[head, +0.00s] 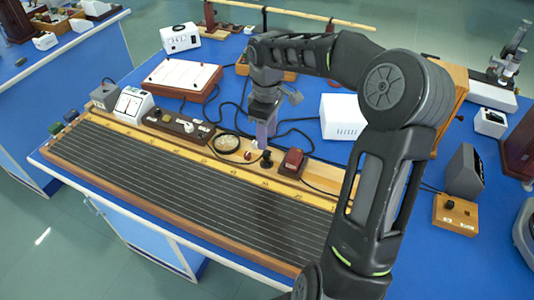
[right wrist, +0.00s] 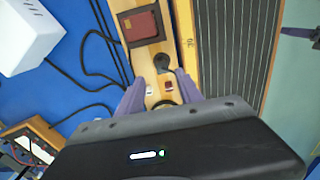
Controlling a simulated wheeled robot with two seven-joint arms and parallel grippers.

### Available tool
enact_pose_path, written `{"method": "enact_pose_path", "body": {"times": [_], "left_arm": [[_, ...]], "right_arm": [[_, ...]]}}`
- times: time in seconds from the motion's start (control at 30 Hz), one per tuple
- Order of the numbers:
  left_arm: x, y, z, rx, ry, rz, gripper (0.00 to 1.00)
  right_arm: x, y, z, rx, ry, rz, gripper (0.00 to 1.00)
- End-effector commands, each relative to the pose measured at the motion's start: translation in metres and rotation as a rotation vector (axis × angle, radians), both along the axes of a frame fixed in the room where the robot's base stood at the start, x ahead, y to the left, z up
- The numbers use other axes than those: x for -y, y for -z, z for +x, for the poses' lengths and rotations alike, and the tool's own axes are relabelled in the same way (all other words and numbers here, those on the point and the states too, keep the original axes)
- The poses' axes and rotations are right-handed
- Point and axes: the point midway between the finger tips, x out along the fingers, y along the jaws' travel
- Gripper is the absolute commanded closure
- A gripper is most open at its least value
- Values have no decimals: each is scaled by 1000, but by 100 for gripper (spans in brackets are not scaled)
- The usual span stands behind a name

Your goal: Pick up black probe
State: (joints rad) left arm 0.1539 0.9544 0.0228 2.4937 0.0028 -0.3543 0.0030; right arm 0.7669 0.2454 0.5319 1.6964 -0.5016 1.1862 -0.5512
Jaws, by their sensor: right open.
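The black probe (head: 266,159) is a small dark upright piece on the pale wooden strip (head: 327,178) along the back of the long wire-strung board. It also shows in the right wrist view (right wrist: 162,62), just ahead of the space between the fingertips. My right gripper (head: 262,140) points down above the strip, close behind and slightly left of the probe. Its two purple fingers (right wrist: 159,78) are spread and nothing is between them but the strip below. I cannot tell the exact height over the strip. My left gripper is not in view.
A dark red block (head: 293,160) stands just right of the probe, and a round dial (head: 227,142) lies to its left. Black cables run over the blue bench behind. A white box (head: 342,117) stands at the back right, and a white-topped tray (head: 183,77) at the back left.

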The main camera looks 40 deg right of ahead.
Motion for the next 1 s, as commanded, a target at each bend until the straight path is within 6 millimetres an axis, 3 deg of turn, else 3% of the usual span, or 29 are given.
{"method": "enact_pose_path", "body": {"times": [0.23,0.5,0.83,1.0], "left_arm": [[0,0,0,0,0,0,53],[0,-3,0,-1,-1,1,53],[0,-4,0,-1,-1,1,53],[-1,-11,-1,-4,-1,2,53]], "right_arm": [[0,3,0,-1,0,0,57],[0,26,-1,-1,1,0,57],[-1,29,-1,-2,0,1,57],[-2,47,-2,-4,0,4,57]]}}
